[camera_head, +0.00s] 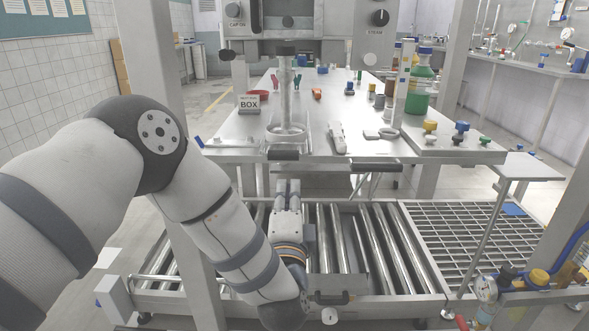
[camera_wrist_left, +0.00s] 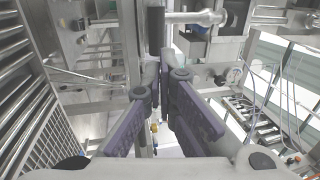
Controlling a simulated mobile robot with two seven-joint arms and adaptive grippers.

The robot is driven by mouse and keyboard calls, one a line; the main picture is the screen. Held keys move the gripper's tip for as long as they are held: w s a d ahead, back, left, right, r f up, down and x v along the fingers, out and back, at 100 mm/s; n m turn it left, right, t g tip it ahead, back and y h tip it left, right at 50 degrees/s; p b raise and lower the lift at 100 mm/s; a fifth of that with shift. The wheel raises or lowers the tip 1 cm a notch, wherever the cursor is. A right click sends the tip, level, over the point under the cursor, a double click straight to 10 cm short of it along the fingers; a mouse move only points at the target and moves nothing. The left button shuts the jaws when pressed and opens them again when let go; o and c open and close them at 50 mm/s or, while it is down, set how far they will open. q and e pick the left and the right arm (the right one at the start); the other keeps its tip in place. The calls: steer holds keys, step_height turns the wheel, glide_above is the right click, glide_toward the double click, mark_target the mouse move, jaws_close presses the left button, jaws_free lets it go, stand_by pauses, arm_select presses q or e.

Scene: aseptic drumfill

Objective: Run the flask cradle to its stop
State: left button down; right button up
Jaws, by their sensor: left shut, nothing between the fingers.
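A clear flask with a tall neck and dark cap (camera_head: 285,90) stands upright near the front of the steel table. A low pale cradle (camera_head: 307,137) surrounds its base. A black handle-like block (camera_head: 283,155) sits at the table's front edge, just below the cradle. My left gripper (camera_head: 287,184) is below that edge, over the rollers, with its fingers pointing towards the table. It is shut and empty. In the left wrist view its purple-grey fingers (camera_wrist_left: 159,75) converge close to a dark upright piece (camera_wrist_left: 155,30); I cannot tell whether they touch. My right gripper is not in view.
A roller conveyor (camera_head: 345,240) runs below the table, with a metal grating (camera_head: 470,240) to its right. Another black handle (camera_head: 376,167) juts from the table front. Steel posts flank my arm.

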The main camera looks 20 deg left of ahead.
mark_target(291, 157)
arm_select(q)
steer(key=x, duration=0.8)
steer(key=shift+w+b, duration=0.15)
steer(key=shift+b, duration=0.25)
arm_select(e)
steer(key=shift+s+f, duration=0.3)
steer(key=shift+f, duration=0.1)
